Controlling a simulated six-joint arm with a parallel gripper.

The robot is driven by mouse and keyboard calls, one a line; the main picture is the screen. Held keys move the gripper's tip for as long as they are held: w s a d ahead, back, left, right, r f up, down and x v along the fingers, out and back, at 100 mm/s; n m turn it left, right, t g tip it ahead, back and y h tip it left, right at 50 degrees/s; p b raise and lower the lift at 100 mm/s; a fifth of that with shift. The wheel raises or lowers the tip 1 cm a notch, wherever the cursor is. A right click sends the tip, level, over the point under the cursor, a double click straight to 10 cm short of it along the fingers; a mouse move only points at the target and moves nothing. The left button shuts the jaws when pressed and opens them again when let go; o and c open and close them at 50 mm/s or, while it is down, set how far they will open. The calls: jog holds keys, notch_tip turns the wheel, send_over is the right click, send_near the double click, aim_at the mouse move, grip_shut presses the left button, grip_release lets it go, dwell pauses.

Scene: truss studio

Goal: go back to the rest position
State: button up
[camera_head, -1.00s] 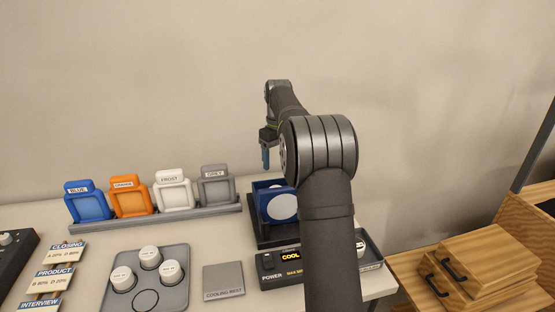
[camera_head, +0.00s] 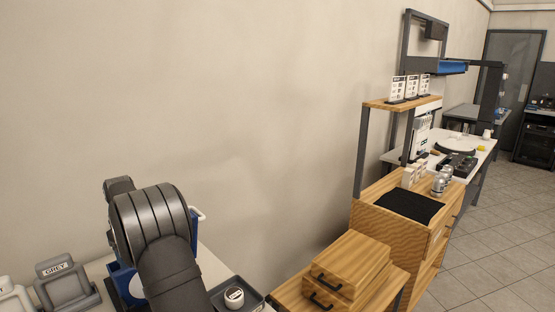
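My arm rises from the bottom edge at the lower left of the head view, bent at a dark ribbed joint. My gripper is not visible; its end of the arm is hidden behind that joint. A blue holder (camera_head: 122,279) on the white table shows in part behind my arm. The grey frame labelled GREY (camera_head: 65,283) stands at the lower left, with part of a white frame (camera_head: 14,298) beside it at the picture's edge.
A dark tray (camera_head: 250,297) with a white-topped round piece (camera_head: 234,296) lies right of my arm. Wooden boxes (camera_head: 342,270) with black handles stand further right. Beyond are a wooden shelf unit (camera_head: 400,236) with a black mat (camera_head: 409,206) and open tiled floor (camera_head: 500,262).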

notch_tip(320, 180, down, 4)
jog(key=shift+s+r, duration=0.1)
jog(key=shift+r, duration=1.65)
